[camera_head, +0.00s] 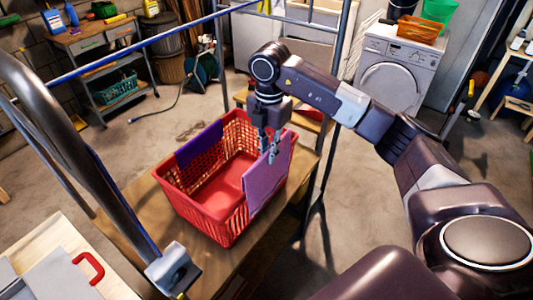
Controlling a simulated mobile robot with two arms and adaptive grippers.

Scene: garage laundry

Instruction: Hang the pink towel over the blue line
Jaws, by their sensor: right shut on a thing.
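The pink towel (268,178) hangs over the right side of a red basket (220,225), its flat panel draped outside the rim. My right gripper (268,150) reaches down from above and is shut on the towel's upper part at the rim. The blue line (150,42) runs across the upper left, from the left side up to the top middle, beyond the basket and apart from the towel. My left gripper is not in view.
A purple towel (200,146) lies over the basket's far left rim. The basket stands on a wooden table (255,250). Metal frame posts (219,60) stand around it. A white washer (395,75) is at the back right. Open concrete floor lies beyond the table.

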